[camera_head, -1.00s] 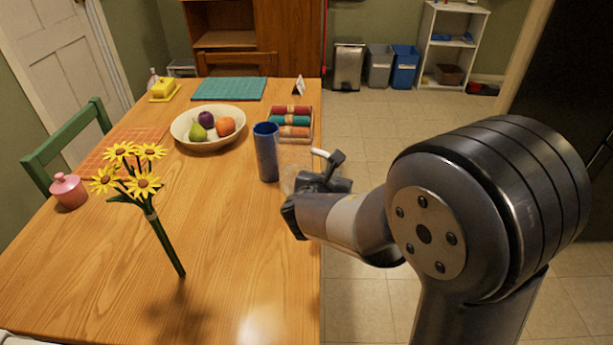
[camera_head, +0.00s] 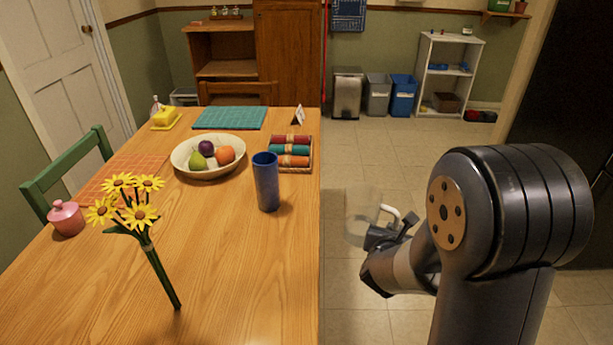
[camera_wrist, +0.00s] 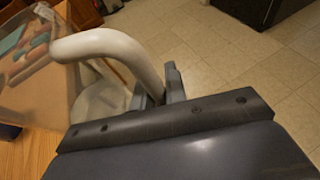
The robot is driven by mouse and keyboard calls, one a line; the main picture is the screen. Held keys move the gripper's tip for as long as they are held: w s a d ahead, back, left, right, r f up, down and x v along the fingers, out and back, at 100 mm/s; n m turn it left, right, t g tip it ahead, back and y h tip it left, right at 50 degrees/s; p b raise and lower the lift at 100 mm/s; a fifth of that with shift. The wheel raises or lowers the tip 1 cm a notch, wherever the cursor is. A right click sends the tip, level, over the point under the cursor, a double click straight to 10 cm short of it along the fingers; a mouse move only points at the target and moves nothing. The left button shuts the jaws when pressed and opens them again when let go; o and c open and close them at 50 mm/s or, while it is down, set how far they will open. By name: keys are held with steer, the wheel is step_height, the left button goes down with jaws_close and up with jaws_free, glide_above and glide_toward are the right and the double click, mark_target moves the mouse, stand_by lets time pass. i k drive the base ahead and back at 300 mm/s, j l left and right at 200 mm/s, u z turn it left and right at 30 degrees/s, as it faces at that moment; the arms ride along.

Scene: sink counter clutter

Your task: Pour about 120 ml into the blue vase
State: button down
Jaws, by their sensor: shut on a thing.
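The blue vase (camera_head: 266,182) stands upright on the wooden table, near its right edge. My gripper (camera_head: 382,232) is to the right of the vase, past the table's edge and over the floor. It is shut on the pale handle of a clear pitcher (camera_head: 362,218). In the wrist view the white handle (camera_wrist: 110,45) curves between the jaws, and the see-through wall of the pitcher shows at the left. The pitcher is apart from the vase. I cannot tell how much liquid is in it.
A fruit bowl (camera_head: 185,168) and a basket of rolled napkins (camera_head: 291,160) are behind the vase. A green chair (camera_head: 45,190) is at the left. The table (camera_head: 225,265) is clear in front of the vase.

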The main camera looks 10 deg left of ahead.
mark_target(266, 163)
steer(key=i+l, duration=0.15)
steer(key=l, duration=0.2)
steer(key=i+l, duration=0.35)
steer(key=l, duration=0.3)
steer(key=i+l+u, duration=0.1)
steer(key=l, duration=0.25)
steer(key=i+l+u, duration=0.25)
steer(key=l, duration=0.4)
steer(key=u, duration=3.2)
steer(key=l, duration=0.1)
